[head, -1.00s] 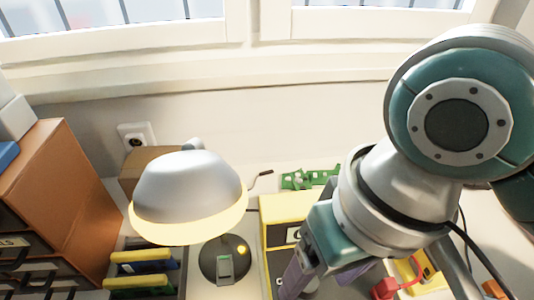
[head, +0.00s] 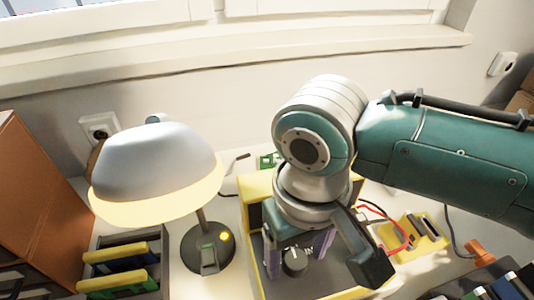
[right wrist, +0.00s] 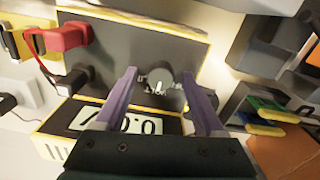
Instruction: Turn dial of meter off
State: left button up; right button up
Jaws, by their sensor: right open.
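The meter (head: 345,277) is a yellow-edged box with a dark face, standing on the table in front of me. Its round dial (head: 295,262) shows in the head view and also in the right wrist view (right wrist: 158,82), with white markings around it. A lit number display (right wrist: 112,121) sits on the meter beside the dark face. My right gripper (head: 297,250) is open above the face, pointing down. Its two purple fingers (right wrist: 159,76) stand on either side of the dial, with a gap to it. Whether the tips touch the face I cannot tell. My left gripper is not in view.
A lit white lamp (head: 160,165) stands left of the meter. Red (right wrist: 62,38) and black (right wrist: 73,82) plugs are on the meter's face. A yellow holder (head: 415,235) lies at its right. Slotted boards (head: 122,268) and an orange carton (head: 38,200) are at left.

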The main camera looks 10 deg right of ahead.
grip_shut()
dwell(0.7)
